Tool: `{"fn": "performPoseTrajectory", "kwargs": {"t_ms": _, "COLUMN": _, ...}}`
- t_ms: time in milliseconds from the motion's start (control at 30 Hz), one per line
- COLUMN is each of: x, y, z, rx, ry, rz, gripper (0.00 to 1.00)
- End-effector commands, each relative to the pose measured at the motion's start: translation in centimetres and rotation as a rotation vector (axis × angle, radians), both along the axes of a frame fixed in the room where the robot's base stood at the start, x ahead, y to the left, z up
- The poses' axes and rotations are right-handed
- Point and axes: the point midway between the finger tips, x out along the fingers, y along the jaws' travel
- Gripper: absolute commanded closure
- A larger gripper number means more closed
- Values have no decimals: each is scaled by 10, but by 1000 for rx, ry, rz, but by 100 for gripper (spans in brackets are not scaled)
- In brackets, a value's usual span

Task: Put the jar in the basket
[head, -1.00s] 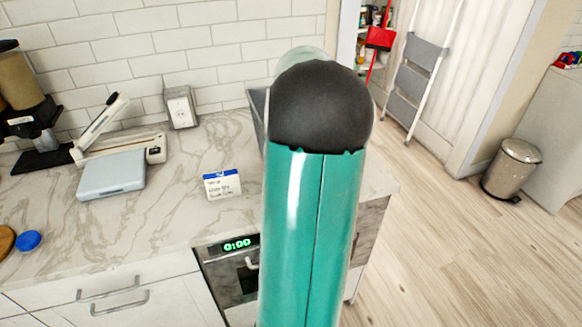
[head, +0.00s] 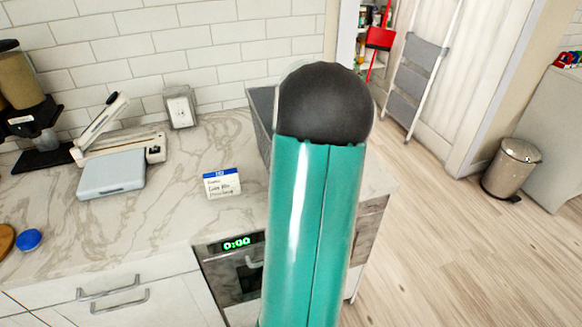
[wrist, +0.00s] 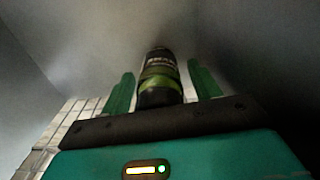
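The jar (wrist: 160,78) is dark with a green band and shows in the wrist view between the green fingers of my gripper (wrist: 161,70). The fingers stand apart, with a narrow gap showing on each side of the jar. Grey, smooth walls surround the jar and fingers; they look like the inside of the grey basket (head: 262,118). In the head view, part of this basket shows at the back right of the counter. My teal arm hides the rest of it, as well as the gripper and the jar. I cannot tell whether the jar touches the basket floor.
A scale (head: 112,174) and a blue lid (head: 29,239) lie farther left. A tiled wall (head: 230,45) closes the back. A bin (head: 512,168) stands on the floor at right.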

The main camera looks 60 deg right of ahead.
Motion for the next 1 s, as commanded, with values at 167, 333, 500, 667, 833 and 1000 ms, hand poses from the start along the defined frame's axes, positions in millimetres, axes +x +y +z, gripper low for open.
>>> {"fn": "performPoseTrajectory", "kwargs": {"t_ms": 167, "x": 0, "y": 0, "z": 0, "rx": 0, "ry": 0, "rz": 0, "gripper": 38}}
{"fn": "performPoseTrajectory", "kwargs": {"t_ms": 333, "x": 0, "y": 0, "z": 12, "rx": -3, "ry": 0, "rz": 0, "gripper": 38}}
{"fn": "performPoseTrajectory", "kwargs": {"t_ms": 500, "x": 0, "y": -1, "z": 43, "rx": -5, "ry": -1, "rz": -1, "gripper": 38}}
{"fn": "performPoseTrajectory", "kwargs": {"t_ms": 667, "x": 1, "y": -1, "z": 79, "rx": -5, "ry": -1, "rz": 1, "gripper": 38}}
{"fn": "performPoseTrajectory", "kwargs": {"t_ms": 833, "x": 0, "y": -1, "z": 109, "rx": -3, "ry": -2, "rz": 0, "gripper": 38}}
{"fn": "performPoseTrajectory", "kwargs": {"t_ms": 1000, "x": 0, "y": 0, "z": 122, "rx": -1, "ry": 0, "rz": 0, "gripper": 38}}
